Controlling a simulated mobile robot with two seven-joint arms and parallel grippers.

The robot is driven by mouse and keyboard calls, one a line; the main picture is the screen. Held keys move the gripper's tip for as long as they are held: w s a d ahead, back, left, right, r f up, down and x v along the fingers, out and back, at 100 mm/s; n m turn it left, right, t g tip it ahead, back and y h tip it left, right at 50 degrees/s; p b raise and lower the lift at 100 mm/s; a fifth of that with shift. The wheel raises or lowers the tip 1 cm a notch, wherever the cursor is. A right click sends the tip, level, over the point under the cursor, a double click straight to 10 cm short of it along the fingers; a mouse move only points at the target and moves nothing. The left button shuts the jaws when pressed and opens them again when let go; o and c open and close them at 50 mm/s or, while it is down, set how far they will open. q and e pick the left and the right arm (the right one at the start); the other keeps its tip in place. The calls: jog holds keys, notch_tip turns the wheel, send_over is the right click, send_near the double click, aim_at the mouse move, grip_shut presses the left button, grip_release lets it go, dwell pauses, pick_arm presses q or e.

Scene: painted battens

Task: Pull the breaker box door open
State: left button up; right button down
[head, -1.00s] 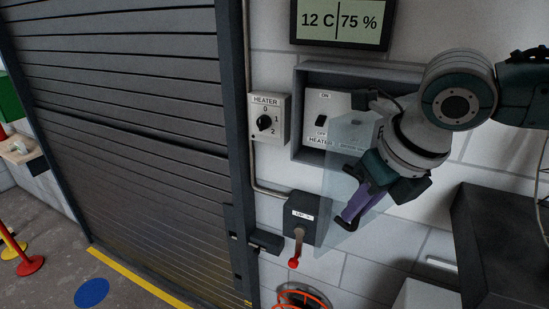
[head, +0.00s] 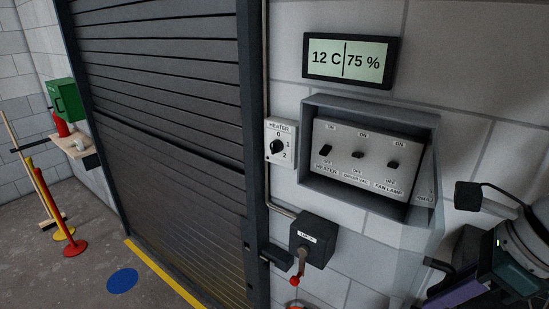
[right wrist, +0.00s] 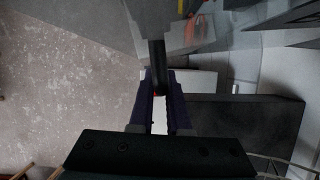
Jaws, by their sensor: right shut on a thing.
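The breaker box (head: 312,118) is a grey recessed frame on the block wall, with a panel of several black switches (head: 356,155) uncovered. Its clear door (head: 418,232) stands swung out at the box's right side, faint against the wall. My right gripper (right wrist: 158,78) is shut on the door's black handle (right wrist: 157,55), which shows between the purple fingers in the right wrist view. In the head view this gripper is at the lower right, partly cut off by the frame. My left gripper is not in view.
A heater dial (head: 280,144) and a dark lever box (head: 313,238) with a red-tipped lever are left of and below the breaker box. A display (head: 349,61) hangs above. A dark box-like object (right wrist: 245,130) lies right of my gripper in the wrist view.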

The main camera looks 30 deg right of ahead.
jog(key=shift+s+d+f, duration=0.1)
jog(key=shift+s+d, duration=0.1)
jog(key=shift+d, duration=0.2)
jog(key=c, duration=0.9)
grip_release()
jog(key=shift+a, duration=0.1)
jog(key=p+v, duration=0.2)
jog(key=v, duration=0.5)
jog(key=shift+r, duration=0.3)
jog(key=shift+s, duration=0.1)
